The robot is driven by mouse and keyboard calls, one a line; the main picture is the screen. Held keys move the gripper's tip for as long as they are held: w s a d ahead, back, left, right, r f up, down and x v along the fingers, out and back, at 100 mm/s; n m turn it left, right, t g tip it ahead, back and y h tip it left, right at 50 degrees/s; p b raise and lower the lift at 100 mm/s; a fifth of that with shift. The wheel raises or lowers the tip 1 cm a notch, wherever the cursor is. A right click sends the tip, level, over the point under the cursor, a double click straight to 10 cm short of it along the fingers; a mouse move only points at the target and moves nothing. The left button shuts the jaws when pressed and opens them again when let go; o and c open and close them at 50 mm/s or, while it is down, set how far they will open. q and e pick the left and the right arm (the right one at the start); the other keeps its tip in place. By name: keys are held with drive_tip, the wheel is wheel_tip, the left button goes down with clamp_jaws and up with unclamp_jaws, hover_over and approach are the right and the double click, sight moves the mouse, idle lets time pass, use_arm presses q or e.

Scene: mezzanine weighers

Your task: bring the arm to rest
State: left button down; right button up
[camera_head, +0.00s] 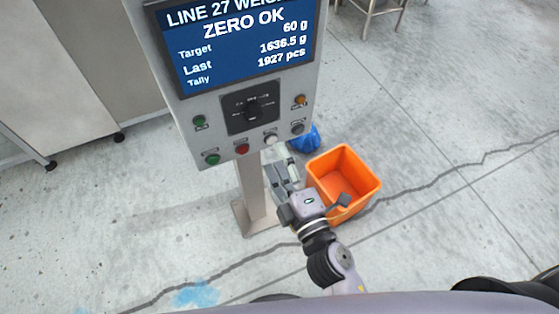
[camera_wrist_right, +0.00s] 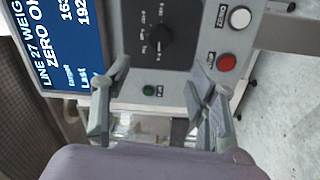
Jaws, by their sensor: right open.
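My right gripper (camera_head: 281,163) is open and empty, just below the lower right part of the weigher's control panel (camera_head: 225,138). In the right wrist view the fingers of this gripper (camera_wrist_right: 160,95) stand apart, with the panel behind them and a green button (camera_wrist_right: 148,90) between them. I cannot tell how wide the gap to the panel is. My right arm (camera_head: 335,262) comes up from the bottom of the head view. My left gripper is not in view.
The weigher's screen (camera_head: 235,45) reads ZERO OK. A dark rotary knob (camera_head: 252,108), a red button (camera_head: 242,148) and a white button (camera_head: 271,139) sit below it. An orange bin (camera_head: 345,172) and a blue object (camera_head: 305,138) are on the floor beside the post (camera_head: 250,190). Floor at right is clear.

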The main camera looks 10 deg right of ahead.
idle(0.4)
drive_tip(key=s+d+f+m+g+h, duration=0.1)
drive_tip(key=s+d+f+m+g, duration=0.15)
drive_tip(key=f, duration=1.05)
drive_tip(key=s+d+f+m+g+h+b, duration=0.1)
drive_tip(key=s+d+f+m+g, duration=0.15)
drive_tip(key=f, duration=0.95)
drive_tip(key=s+d+f+m+g+h, duration=0.1)
drive_tip(key=s+f+m+g, duration=0.25)
drive_tip(key=f, duration=0.95)
drive_tip(key=s+d+f+m+g+h, duration=0.1)
drive_tip(key=s+d+f+m+g, duration=0.1)
drive_tip(key=s+f, duration=0.4)
drive_tip(key=s+d+f+m+g+h, duration=0.1)
drive_tip(key=s+d+f+m+g, duration=0.2)
drive_tip(key=s+d+f, duration=0.4)
drive_tip(key=s+d+f+m+g, duration=0.3)
drive_tip(key=s+f, duration=0.3)
drive_tip(key=s, duration=0.6)
drive_tip(key=shift+d+f+m+h+b, duration=0.15)
drive_tip(key=shift+d+m+h+b, duration=0.25)
drive_tip(key=shift+d, duration=0.45)
